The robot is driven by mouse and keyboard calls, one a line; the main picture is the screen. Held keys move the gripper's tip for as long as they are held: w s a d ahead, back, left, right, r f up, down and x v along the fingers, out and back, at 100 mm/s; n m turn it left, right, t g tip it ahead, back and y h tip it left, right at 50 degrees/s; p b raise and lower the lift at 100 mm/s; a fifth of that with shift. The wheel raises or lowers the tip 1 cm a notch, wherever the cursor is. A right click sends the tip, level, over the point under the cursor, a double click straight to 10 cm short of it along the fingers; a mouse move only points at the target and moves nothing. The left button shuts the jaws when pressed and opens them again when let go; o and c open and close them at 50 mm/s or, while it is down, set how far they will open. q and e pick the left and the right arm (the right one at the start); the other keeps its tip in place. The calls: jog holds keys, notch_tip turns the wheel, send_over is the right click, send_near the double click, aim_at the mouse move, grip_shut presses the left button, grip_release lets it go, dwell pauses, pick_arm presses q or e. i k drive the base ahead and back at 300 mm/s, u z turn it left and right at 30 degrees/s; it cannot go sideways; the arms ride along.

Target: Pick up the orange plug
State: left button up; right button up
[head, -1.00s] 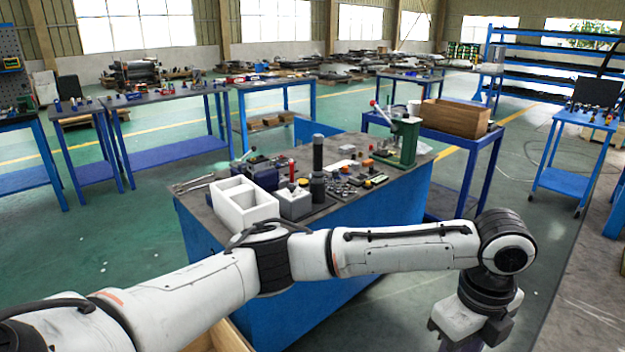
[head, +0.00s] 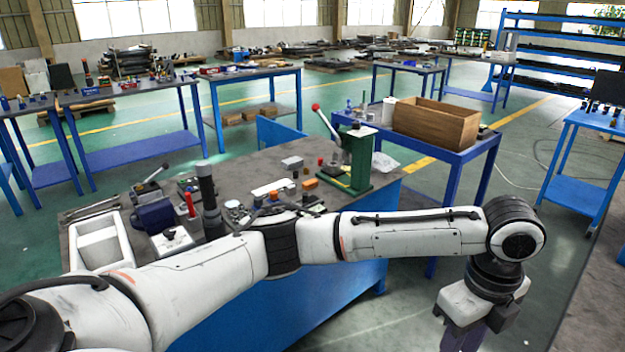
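A small orange piece (head: 310,184) lies on the grey top of the blue workbench, just left of a green hand press (head: 352,160). Other orange bits show among small parts (head: 275,197) right behind my arm, and I cannot tell which of these is the plug. My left arm reaches across the front of the bench and hides part of its top. My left gripper (head: 463,338) points down at the lower right, beyond the bench's right side. Its tips are cut off by the picture edge, and no held object shows. My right gripper is out of view.
The bench also holds a white divided box (head: 104,243), a blue vise (head: 156,216), a dark cylinder (head: 208,190) and a red-topped tool. A blue table (head: 420,138) with a wooden box (head: 436,122) stands behind at right. Open green floor lies to the right.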

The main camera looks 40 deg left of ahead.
aim_at(273, 193)
jog(key=i, duration=0.5)
jog(key=u, duration=1.7)
jog(key=i, duration=1.65)
